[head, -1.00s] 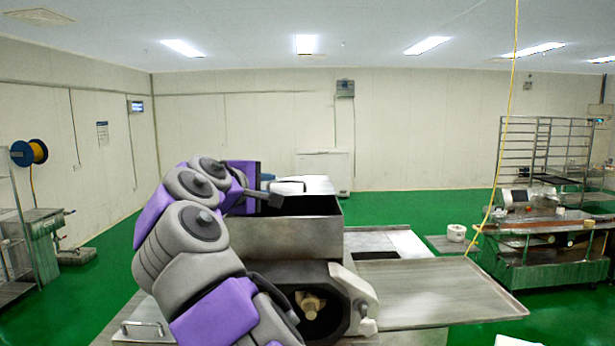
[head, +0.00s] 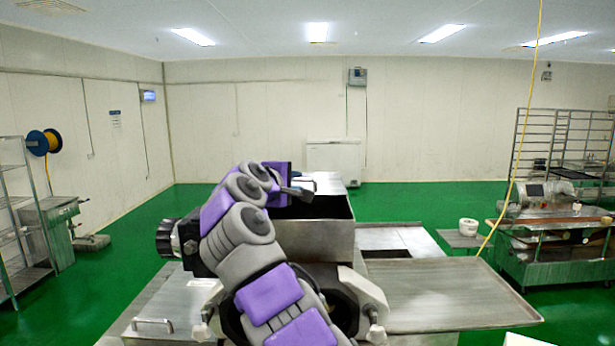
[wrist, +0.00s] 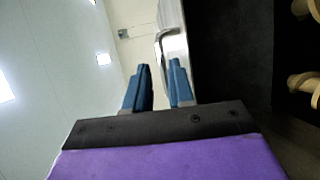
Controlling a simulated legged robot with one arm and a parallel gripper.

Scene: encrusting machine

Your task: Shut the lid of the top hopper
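The top hopper (head: 327,240) is a grey metal box with its top open and a dark inside. A pale metal plate (head: 327,182) at its far side appears to be the lid, standing open. In the wrist view the lid (wrist: 172,15) shows with a bright metal handle (wrist: 173,45) just beyond the fingertips. My gripper (head: 303,192) is over the far left part of the hopper. Its two blue fingers (wrist: 159,72) are parted with a gap and nothing held. The right finger overlaps the lid's edge in the picture; contact cannot be told.
Beige parts (wrist: 305,85) show in the dark hopper interior. A flat metal tray (head: 450,295) juts out to the right of the machine. A white freezer (head: 334,160) stands at the back wall. A steel workbench (head: 545,255) stands at the right.

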